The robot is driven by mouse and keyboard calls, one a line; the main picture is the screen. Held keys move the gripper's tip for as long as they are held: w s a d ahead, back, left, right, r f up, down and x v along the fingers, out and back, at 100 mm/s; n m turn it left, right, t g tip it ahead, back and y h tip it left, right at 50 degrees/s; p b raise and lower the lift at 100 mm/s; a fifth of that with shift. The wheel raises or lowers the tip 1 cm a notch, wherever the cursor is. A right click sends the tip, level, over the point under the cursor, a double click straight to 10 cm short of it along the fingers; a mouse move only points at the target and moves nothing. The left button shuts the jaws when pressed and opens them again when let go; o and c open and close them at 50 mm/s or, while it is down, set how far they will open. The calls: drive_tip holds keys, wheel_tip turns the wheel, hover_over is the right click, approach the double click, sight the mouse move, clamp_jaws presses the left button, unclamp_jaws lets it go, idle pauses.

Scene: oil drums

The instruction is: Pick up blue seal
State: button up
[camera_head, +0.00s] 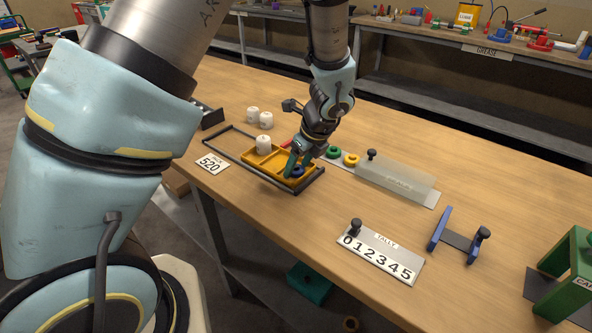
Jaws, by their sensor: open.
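The blue seal (297,171) is a small dark blue round piece in the right part of a yellow tray (252,160). The tray sits inside a dark frame on the wooden bench. My gripper (294,163) points down over the right part of the tray, with its teal fingers at the blue seal. The fingers are open and partly hide the seal. I cannot tell whether they touch it.
White pieces stand in the tray and behind it (266,120). Green (333,152) and yellow (351,159) rings lie right of my gripper, near a clear cover (396,180). A tally board (380,256), a blue bracket (440,228) and a green stand (570,265) stand farther right.

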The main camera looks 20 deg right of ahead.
clamp_jaws()
idle(0.3)
